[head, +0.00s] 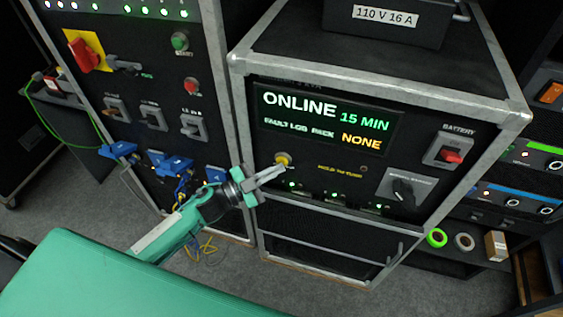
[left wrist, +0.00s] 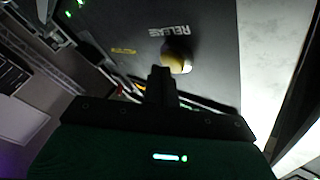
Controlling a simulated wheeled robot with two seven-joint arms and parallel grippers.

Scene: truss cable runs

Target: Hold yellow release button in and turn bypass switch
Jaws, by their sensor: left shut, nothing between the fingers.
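The yellow release button (head: 283,158) is on the lower left of the black panel on the flight-case unit. In the left wrist view the yellow button (left wrist: 176,62) sits beside the word RELEASE, just beyond the fingers. My left gripper (head: 282,168) is shut and empty, its fingertips at the button. I cannot tell whether they touch it or whether it is pressed in. The bypass switch (head: 403,192) is a dark rotary knob on a grey plate at the panel's lower right, with nothing at it. The left gripper also shows in its wrist view (left wrist: 161,75). My right gripper is not in view.
The display (head: 325,118) reads ONLINE, 15 MIN, NONE. A red battery switch (head: 451,156) is at the panel's upper right. A taller cabinet with a red-and-yellow switch (head: 88,54) and blue connectors (head: 175,165) stands left. A black box (head: 385,22) sits on top of the unit.

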